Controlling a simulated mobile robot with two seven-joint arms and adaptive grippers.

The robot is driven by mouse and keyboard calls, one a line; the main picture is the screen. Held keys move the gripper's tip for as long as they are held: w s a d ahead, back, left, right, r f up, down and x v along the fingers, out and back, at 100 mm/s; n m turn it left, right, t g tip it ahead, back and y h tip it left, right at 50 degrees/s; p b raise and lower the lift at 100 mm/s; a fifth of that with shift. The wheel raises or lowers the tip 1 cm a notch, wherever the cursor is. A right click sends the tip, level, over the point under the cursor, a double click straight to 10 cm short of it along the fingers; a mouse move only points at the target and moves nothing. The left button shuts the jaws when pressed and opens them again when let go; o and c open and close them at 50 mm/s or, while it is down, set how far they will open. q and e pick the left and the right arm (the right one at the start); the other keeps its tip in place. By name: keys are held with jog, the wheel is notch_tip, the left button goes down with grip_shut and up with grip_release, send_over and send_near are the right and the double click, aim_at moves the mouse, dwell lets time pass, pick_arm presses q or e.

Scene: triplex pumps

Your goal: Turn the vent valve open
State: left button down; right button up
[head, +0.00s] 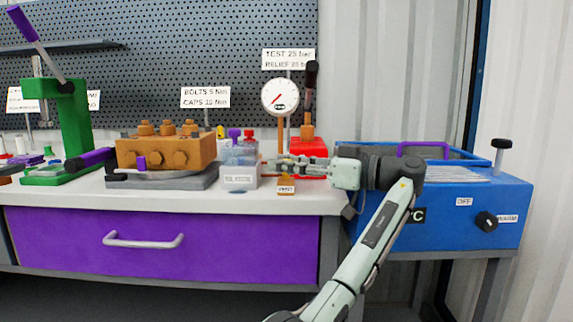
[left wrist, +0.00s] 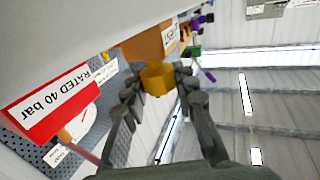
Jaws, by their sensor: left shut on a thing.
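The vent valve is a small orange block (head: 286,189) with a label, at the front edge of the bench. In the left wrist view its labelled block (left wrist: 146,47) carries a yellow-orange knob (left wrist: 157,80). My left gripper (head: 277,165) reaches in from the right above the block. In the left wrist view its fingers (left wrist: 157,84) stand on either side of the knob and are shut on it. The fingers partly hide the knob's sides, and its turn angle is unclear. My right gripper is in neither view.
A pressure gauge (head: 280,97) and a red-based hand pump (head: 309,146) stand behind. A clear bin (head: 238,178) is close left of the valve. An orange pump block (head: 165,153) and green press (head: 73,118) stand further left. A blue machine (head: 470,205) is at right.

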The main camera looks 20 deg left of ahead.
pick_arm(q)
jog(key=c, duration=1.2)
grip_release()
notch_tip(320, 180, up, 10)
jog(key=shift+r, duration=0.1)
